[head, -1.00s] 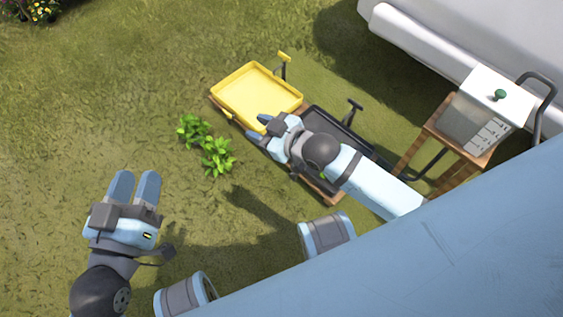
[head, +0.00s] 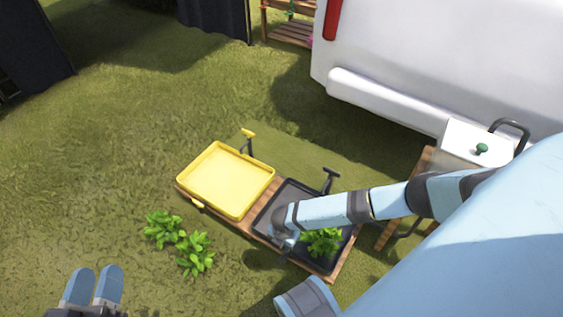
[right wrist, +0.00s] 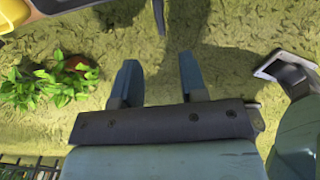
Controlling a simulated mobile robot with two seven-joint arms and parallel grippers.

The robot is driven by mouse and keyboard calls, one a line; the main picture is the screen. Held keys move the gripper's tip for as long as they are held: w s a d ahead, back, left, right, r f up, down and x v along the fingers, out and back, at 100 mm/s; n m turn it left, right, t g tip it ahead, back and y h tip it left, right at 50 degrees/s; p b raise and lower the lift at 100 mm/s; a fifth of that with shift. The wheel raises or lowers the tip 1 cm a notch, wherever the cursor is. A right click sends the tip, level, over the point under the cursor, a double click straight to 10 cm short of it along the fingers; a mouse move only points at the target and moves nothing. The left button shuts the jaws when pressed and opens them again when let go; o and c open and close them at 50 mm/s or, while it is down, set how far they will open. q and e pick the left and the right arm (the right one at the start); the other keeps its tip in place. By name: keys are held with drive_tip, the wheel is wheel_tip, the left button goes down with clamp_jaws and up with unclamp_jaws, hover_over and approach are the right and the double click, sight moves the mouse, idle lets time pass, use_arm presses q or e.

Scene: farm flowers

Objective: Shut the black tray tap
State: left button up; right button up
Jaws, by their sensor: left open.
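The black tray (head: 290,193) lies on a wooden stand beside the yellow tray. A post with a black handle (head: 331,173) rises at its back edge. A smaller yellow lever (head: 197,203) is on the yellow tray's front edge; the matching place on the black tray is hidden by my right arm. My right gripper (head: 283,243) points down at the black tray's front edge, mostly hidden in the head view. In the right wrist view its fingers (right wrist: 158,80) are apart with nothing between them. My left gripper (head: 93,284) is open and empty at the bottom left.
The yellow tray (head: 226,180) looks empty. A leafy plant (head: 322,241) shows at the black tray, and others (head: 180,240) stand on the grass left of it. A white box (head: 465,145) stands on a wooden table at the right, before a white vehicle (head: 440,60).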

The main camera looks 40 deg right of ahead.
drive_tip(key=b, duration=0.3)
hover_over(283, 255)
wheel_tip(283, 255, down, 7)
drive_tip(key=shift+r, duration=0.2)
wheel_tip(283, 255, down, 4)
drive_tip(key=shift+f+b, duration=0.15)
drive_tip(key=shift+b, duration=0.95)
use_arm(q)
drive_tip(key=w+f+m, duration=0.1)
drive_tip(key=w+a+f+m, duration=0.1)
drive_tip(key=f, duration=0.1)
drive_tip(key=shift+m, duration=0.4)
use_arm(e)
drive_tip(key=shift+f, duration=0.15)
clamp_jaws()
